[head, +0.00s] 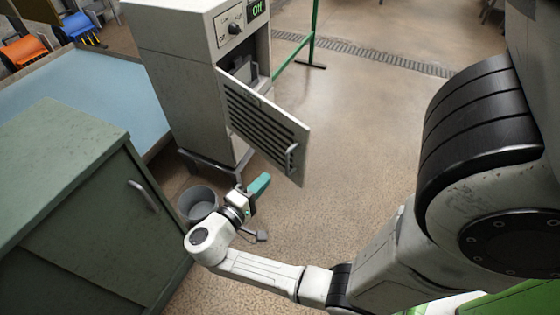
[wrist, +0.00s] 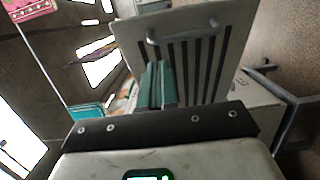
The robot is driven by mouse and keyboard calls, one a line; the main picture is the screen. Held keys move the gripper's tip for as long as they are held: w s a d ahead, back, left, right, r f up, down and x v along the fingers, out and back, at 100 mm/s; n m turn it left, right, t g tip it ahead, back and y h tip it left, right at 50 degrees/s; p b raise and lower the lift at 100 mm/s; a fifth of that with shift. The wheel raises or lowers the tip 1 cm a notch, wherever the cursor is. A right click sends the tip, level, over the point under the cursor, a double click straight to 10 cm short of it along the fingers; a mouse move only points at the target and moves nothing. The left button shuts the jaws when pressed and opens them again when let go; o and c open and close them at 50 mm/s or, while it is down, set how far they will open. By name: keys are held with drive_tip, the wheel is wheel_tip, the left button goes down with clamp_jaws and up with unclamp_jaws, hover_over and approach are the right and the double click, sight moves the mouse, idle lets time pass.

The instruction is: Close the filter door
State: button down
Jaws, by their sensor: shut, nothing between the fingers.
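The filter door (head: 262,122) is a pale panel with dark slats. It stands open, swung out from the front of the tall grey cabinet (head: 180,80), and its left edge is at the cabinet. Its handle (head: 291,158) is a curved bar near the free edge. The compartment (head: 245,70) behind it is partly visible. My gripper (head: 260,184) has teal fingers and is shut and empty, below and left of the handle. In the wrist view the shut fingers (wrist: 156,86) point toward the slatted door (wrist: 205,60), with the handle (wrist: 184,36) above them; contact cannot be told.
A control panel with a knob (head: 235,28) and an "Off" display is above the opening. A grey bucket (head: 196,204) stands on the floor beside my gripper. A green cabinet (head: 75,210) is at left. The floor (head: 370,110) right of the door is clear.

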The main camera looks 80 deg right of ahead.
drive_tip(key=x, duration=0.8)
drive_tip(key=shift+d+p, duration=0.2)
drive_tip(key=shift+p, duration=0.2)
drive_tip(key=shift+s, duration=0.15)
